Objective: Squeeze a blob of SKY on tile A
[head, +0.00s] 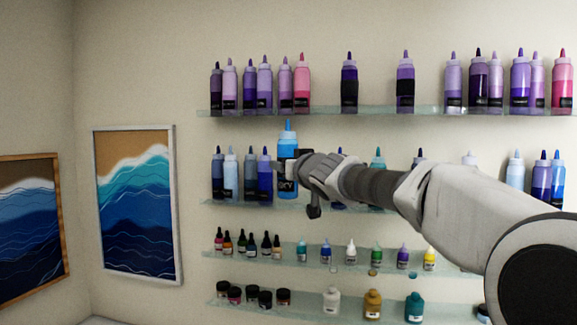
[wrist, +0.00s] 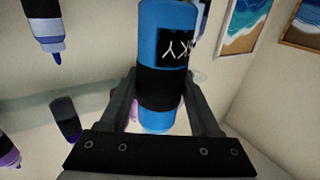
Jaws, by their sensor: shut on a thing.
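A bright blue squeeze bottle (head: 288,147) with a blue nozzle and a black label stands upright in my gripper (head: 291,168), in front of the shelves. The label partly shows letters that fit SKY. In the wrist view the same bottle (wrist: 170,35) appears upside down, with its label reading partly "KY" and a black band lower on its body. My gripper (wrist: 163,88) is shut on the bottle, one finger on each side. Tile A is not in view.
Glass shelves (head: 250,112) on the wall hold several purple, pink and blue bottles (head: 349,85), with small dropper bottles (head: 253,245) and jars (head: 251,293) lower down. Two framed wave pictures (head: 137,205) hang at left. The wall between them and the shelves is bare.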

